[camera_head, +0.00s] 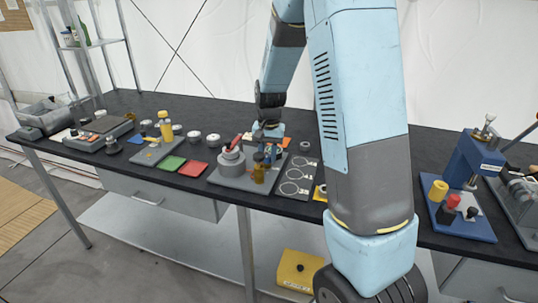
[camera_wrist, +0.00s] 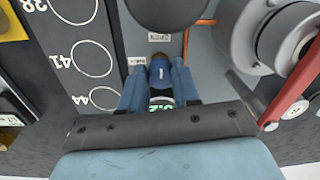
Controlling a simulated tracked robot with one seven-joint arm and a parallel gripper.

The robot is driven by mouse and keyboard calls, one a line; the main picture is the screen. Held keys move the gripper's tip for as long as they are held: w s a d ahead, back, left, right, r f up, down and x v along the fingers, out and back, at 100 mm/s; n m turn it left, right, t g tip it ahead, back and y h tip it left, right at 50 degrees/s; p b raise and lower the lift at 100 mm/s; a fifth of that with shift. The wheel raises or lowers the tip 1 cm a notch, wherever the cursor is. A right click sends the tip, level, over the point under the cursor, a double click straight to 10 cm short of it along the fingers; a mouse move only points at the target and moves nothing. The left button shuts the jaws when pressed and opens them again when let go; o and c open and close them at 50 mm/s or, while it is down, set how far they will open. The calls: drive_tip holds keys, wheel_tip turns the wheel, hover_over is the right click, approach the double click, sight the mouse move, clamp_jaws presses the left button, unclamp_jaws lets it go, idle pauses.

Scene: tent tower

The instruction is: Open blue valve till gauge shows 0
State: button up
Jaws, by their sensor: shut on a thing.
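The blue valve (camera_wrist: 160,68) shows between my fingertips in the wrist view. My gripper (camera_wrist: 160,84) is shut on it, one blue finger on each side. In the head view my gripper (camera_head: 267,143) reaches down over the grey rig plate (camera_head: 227,180), and the valve is hard to make out there. The gauge (camera_wrist: 165,104) shows between my fingers just below the valve in the wrist view. Its green digits seem to read about 0.2, partly cut off by my gripper body.
A grey cylinder (camera_head: 231,160) with a red lever (camera_wrist: 297,88) stands beside the valve. A panel with numbered circles (camera_wrist: 92,57) lies on the other side. Green (camera_head: 174,163) and red (camera_head: 193,169) plates lie farther left. A blue press (camera_head: 470,165) stands at right.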

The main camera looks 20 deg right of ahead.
sight(269, 156)
drive_tip(key=o, duration=1)
drive_tip(key=shift+o, duration=0.2)
drive_tip(key=shift+r, duration=0.15)
wheel_tip(269, 156, up, 13)
drive_tip(key=shift+d+r, duration=0.2)
drive_tip(key=shift+d, duration=0.1)
drive_tip(key=s+r+n+t, duration=0.2)
drive_tip(key=s+r, duration=0.2)
drive_tip(key=s, duration=1)
drive_tip(key=s+r+n+t, duration=0.3)
drive_tip(key=s+r, duration=0.2)
drive_tip(key=s, duration=0.8)
drive_tip(key=shift+s, duration=0.4)
